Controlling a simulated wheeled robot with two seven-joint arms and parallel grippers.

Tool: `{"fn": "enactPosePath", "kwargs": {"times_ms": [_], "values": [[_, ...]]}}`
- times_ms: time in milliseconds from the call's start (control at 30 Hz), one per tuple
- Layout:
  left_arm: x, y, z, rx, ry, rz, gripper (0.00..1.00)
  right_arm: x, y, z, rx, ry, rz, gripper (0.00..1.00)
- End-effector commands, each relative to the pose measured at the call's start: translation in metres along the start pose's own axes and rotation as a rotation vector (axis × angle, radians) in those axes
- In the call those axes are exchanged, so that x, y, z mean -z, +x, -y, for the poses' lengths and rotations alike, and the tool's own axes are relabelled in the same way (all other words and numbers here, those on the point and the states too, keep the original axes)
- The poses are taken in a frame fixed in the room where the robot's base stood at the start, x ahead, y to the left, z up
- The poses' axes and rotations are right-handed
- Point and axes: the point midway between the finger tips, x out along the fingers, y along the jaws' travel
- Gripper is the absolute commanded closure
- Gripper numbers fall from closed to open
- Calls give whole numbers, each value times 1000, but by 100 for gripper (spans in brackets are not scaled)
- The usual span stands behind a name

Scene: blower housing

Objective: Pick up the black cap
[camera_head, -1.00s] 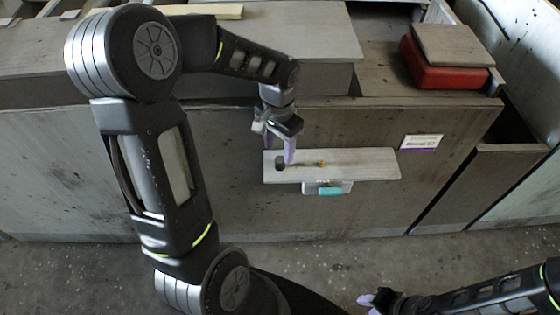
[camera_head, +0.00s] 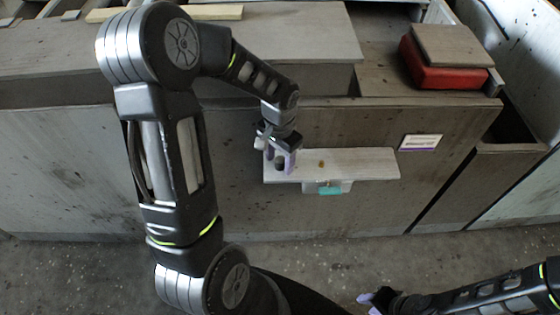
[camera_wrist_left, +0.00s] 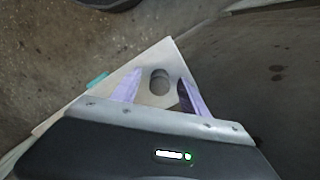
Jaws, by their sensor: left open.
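The black cap (camera_head: 280,164) is a short dark cylinder near the left end of a narrow light shelf board (camera_head: 360,164). In the left wrist view the cap (camera_wrist_left: 160,82) stands upright on the board between my finger tips. My left gripper (camera_head: 279,158) is open, with one purple finger on each side of the cap. In the left wrist view there are gaps between the cap and both fingers of the gripper (camera_wrist_left: 159,80). My right gripper (camera_head: 374,299) is low at the right, far from the shelf; its opening is unclear.
A small orange-brown piece (camera_head: 321,163) lies on the board right of the cap. A teal-fronted part (camera_head: 330,190) is under the board. A cabinet front (camera_head: 350,215) stands behind it. A red box (camera_head: 440,72) with a wooden lid sits on the counter at upper right.

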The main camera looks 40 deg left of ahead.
Motion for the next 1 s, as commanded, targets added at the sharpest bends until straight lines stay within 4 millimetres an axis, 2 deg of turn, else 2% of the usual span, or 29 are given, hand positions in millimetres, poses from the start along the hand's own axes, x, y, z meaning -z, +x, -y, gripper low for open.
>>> {"fn": "enactPosePath", "kwargs": {"times_ms": [167,800,1000], "values": [[0,0,0,0,0,0,49,0,0,0,0,0,0,66],[0,0,0,0,0,0,100,0,0,0,0,0,0,66],[0,0,0,0,0,0,100,0,0,0,0,0,0,66]]}}
